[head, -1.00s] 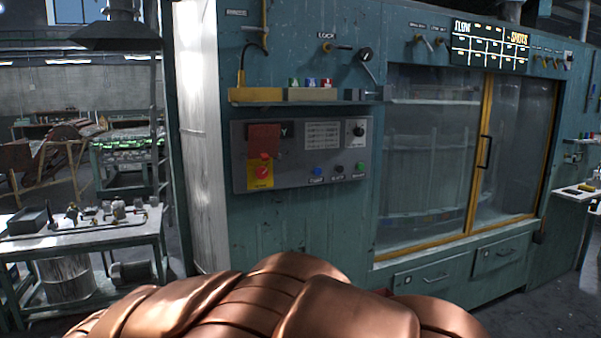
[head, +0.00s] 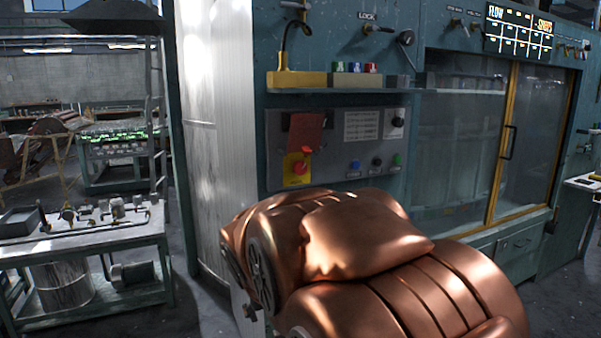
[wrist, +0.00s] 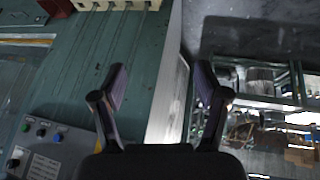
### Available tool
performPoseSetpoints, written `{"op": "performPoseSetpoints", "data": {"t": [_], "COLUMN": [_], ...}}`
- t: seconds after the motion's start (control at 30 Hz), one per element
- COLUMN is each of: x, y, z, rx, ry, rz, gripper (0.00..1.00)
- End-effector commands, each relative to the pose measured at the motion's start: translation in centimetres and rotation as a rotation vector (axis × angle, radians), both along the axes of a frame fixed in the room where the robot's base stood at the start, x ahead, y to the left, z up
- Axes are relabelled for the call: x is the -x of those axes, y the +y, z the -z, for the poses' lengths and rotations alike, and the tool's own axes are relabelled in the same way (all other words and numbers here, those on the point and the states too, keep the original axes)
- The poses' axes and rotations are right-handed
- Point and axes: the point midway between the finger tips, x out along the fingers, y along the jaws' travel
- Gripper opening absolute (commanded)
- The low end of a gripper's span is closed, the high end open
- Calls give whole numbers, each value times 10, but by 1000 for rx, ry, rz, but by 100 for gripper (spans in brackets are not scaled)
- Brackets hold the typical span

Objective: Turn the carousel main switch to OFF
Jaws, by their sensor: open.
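The grey control panel (head: 279,133) is on the teal machine's front in the head view. A red rotary knob on a yellow plate (head: 298,168) sits at its lower left, below a tilted red flap (head: 306,132). Its exact setting is too small to read. A black knob (head: 397,122) is at the panel's upper right. The wrist view shows part of the panel (wrist: 43,164) upside down at lower left; the red knob is not visible there. My gripper (wrist: 158,80) is open and empty, apart from the panel. In the head view my copper arm hides it.
Blue (head: 354,166), black (head: 377,162) and green (head: 397,160) buttons line the panel's lower right. A shelf (head: 335,80) juts out above the panel. A side table with fittings (head: 85,222) stands at left. Glass doors (head: 460,150) are at right.

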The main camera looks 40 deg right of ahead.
Motion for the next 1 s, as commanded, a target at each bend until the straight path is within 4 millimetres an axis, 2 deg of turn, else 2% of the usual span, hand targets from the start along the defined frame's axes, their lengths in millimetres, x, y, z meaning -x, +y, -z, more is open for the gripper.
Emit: {"op": "performPoseSetpoints", "data": {"t": [0.03,0.2,0.3,0.5,0.6,0.73,0.83,1.0], "x": [-25,-96,-128,-173,-187,-197,-199,-198], "y": [-33,-127,-175,-251,-278,-303,-314,-320], "z": [-12,-69,-101,-152,-169,-175,-173,-169], "rx": [49,200,275,377,397,390,367,337], "ry": [-78,-349,-492,-735,-835,-923,-964,-998], "rz": [37,90,84,-3,-78,-180,-248,-322], "gripper": [74,74,74,74,74,74,74,74]}}
